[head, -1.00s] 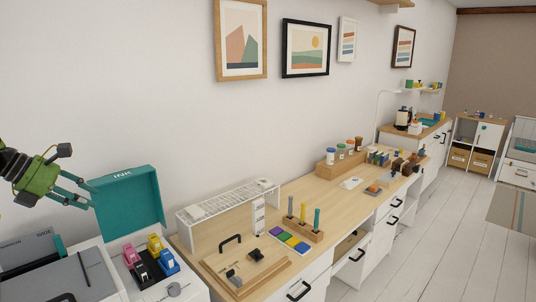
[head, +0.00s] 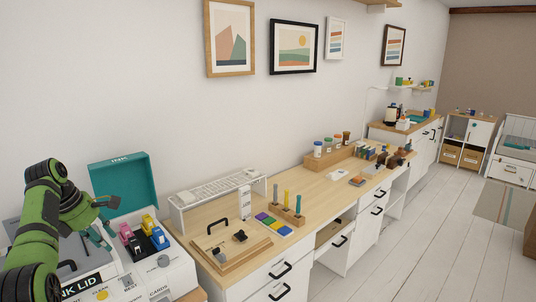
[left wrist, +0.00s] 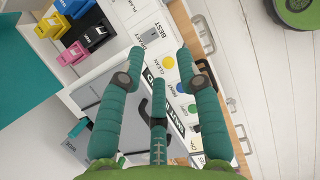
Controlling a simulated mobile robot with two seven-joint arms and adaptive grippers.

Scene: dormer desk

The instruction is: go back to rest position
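My left gripper (head: 103,232) hangs over the left part of the white printer (head: 182,272), left of the ink cartridges. In the left wrist view its teal fingers (left wrist: 160,58) are spread, with nothing between them. The teal ink lid (head: 125,184) stands open behind the cartridges. Pink (head: 131,239), yellow (head: 149,225) and blue (head: 160,239) cartridges sit in the printer's bay with a black one, which also shows in the left wrist view (left wrist: 83,31). My right gripper is not in view.
The wooden desk (head: 325,195) runs right of the printer. On it are a white slotted rack (head: 215,189), a board with a black handle (head: 232,252), a peg block (head: 287,215) and a jar box (head: 330,156). White floor (head: 440,240) is clear at right.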

